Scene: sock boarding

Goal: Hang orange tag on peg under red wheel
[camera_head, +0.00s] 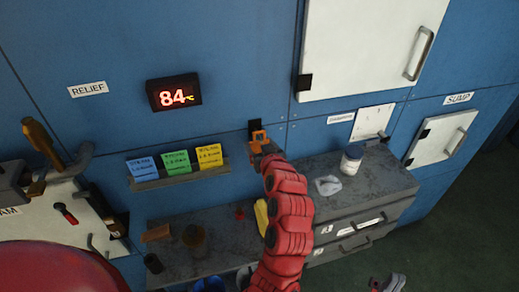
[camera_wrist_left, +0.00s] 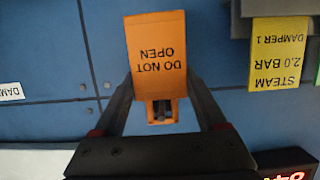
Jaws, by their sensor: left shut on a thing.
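My left gripper (camera_head: 262,147) is in front of the blue wall, right of the card ledge. It is shut on the orange tag (camera_head: 259,136). In the left wrist view the tag (camera_wrist_left: 155,55) reads "DO NOT OPEN" upside down, and its orange clip end (camera_wrist_left: 160,112) lies between the fingers (camera_wrist_left: 160,82). A small black fitting (camera_head: 254,126) is on the wall just behind the tag; I cannot tell whether they touch. My right gripper (camera_head: 388,283) is low at the right, over the floor, its jaws unclear. I cannot make out a red wheel or its peg.
Blue, green and yellow cards (camera_head: 208,156) stand on a wall ledge (camera_head: 180,178). A red "84" display (camera_head: 173,92) is above. A grey counter (camera_head: 215,225) lies below. A white jar (camera_head: 350,160) stands on the drawer cabinet (camera_head: 385,185). A red-handled lever (camera_head: 65,213) is at left.

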